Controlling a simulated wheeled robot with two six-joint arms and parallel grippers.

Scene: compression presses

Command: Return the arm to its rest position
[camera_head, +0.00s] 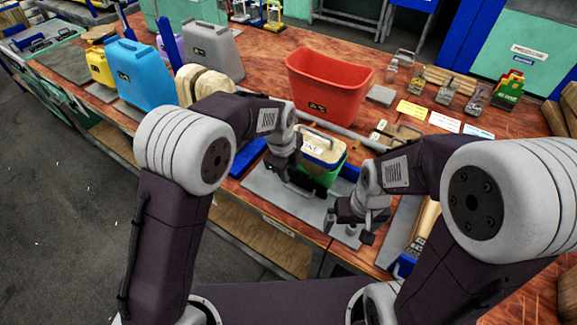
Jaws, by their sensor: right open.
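My right gripper (358,226) is open above the right part of the grey plate (315,205). I see nothing between its fingers. Both arms are bent and reach forward over the bench.
A red bin (326,85) stands behind the grippers. Blue (140,75), yellow (100,66) and grey (212,52) jugs stand at the left. Small jars (446,92) and coloured cards (444,121) lie at the right. A metal bar crosses the bench behind the plate.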

